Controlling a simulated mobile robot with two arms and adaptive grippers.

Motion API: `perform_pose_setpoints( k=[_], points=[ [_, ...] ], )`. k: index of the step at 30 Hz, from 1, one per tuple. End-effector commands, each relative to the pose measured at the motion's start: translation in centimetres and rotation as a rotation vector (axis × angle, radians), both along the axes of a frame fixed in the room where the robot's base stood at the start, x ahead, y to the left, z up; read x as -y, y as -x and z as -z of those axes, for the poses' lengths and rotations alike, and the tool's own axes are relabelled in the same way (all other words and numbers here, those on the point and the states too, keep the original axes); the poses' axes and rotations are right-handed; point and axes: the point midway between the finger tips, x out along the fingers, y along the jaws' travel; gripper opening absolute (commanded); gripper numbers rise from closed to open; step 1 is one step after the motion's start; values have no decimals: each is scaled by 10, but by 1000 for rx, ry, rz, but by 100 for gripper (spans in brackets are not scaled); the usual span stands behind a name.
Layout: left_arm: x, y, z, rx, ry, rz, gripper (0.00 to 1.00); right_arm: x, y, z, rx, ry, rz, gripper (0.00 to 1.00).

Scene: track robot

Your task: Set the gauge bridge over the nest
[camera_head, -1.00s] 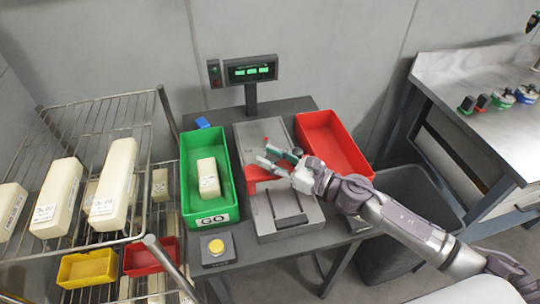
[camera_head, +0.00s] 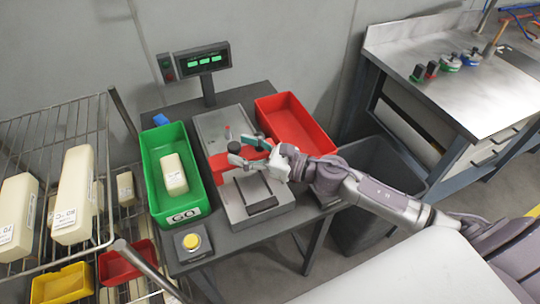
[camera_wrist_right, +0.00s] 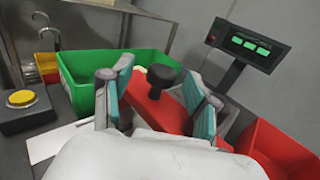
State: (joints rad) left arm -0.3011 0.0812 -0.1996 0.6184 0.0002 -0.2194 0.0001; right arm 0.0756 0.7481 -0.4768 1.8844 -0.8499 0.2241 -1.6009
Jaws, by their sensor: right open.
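The gauge bridge is a red block (camera_head: 218,164) with a black knob (camera_head: 234,147) on top. It lies across the grey fixture on the table, behind the fixture's front part with a dark recessed plate (camera_head: 256,194). I cannot tell which part of the fixture is the nest. My right gripper (camera_head: 246,151) is open at the bridge. In the right wrist view its teal-padded fingers (camera_wrist_right: 161,98) stand on either side of the red bridge (camera_wrist_right: 180,100), with the black knob (camera_wrist_right: 160,75) between them, a little beyond. Contact is unclear. My left gripper is not in view.
A green bin (camera_head: 157,155) holding a pale block (camera_head: 174,174) stands left of the fixture. An empty red bin (camera_head: 290,122) stands at right. A yellow button (camera_head: 191,241) is at the front left. A display (camera_head: 202,63) rises behind. A wire rack (camera_head: 50,130) is at far left.

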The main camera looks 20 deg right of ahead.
Motion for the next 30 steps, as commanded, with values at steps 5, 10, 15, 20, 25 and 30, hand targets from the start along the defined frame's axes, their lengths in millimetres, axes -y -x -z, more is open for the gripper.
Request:
perform_pose_setpoints(
  k=[5,10,15,20,25,30],
  points=[
    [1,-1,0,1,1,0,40,24,26,2,-6,-1,2,60],
    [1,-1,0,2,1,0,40,45,47,2,-4,0,1,60],
    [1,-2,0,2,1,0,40,60,61,1,-4,-1,1,60],
    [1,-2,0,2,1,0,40,66,68,0,-1,1,-1,60],
    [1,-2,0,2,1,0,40,67,69,0,-1,1,-1,60],
    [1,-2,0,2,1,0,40,67,69,0,0,0,-1,60]
  ],
)
